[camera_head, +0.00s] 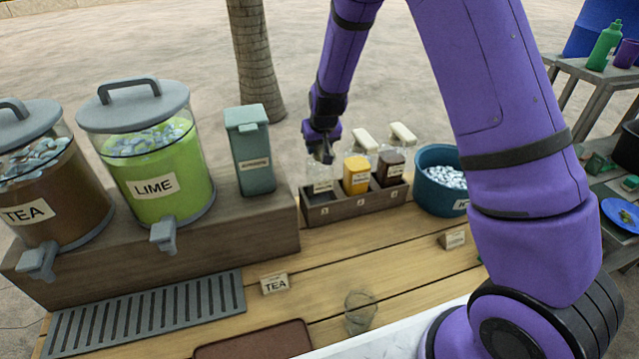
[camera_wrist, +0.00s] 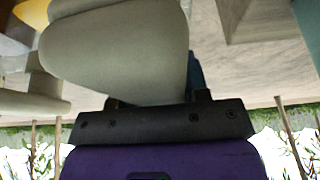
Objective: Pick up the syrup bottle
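A dark wooden rack (camera_head: 340,208) holds three bottles in a row: a clear one (camera_head: 321,184) at the left, a yellow one (camera_head: 356,176) in the middle and a dark brown one (camera_head: 390,168) at the right. Their labels are too small to read. The yellow and brown bottles have pale tops. My gripper (camera_head: 322,155) points down at the top of the left bottle and hides it. In the wrist view a large pale bottle top (camera_wrist: 120,55) lies right in front of my gripper (camera_wrist: 155,100). It hides most of the fingers, so their grip is unclear.
A grey-green canister (camera_head: 250,155) stands left of the rack on a wooden step. A lime dispenser (camera_head: 155,165) and a tea dispenser (camera_head: 45,190) stand farther left. A blue tub (camera_head: 432,195) of pale pieces stands right of the rack.

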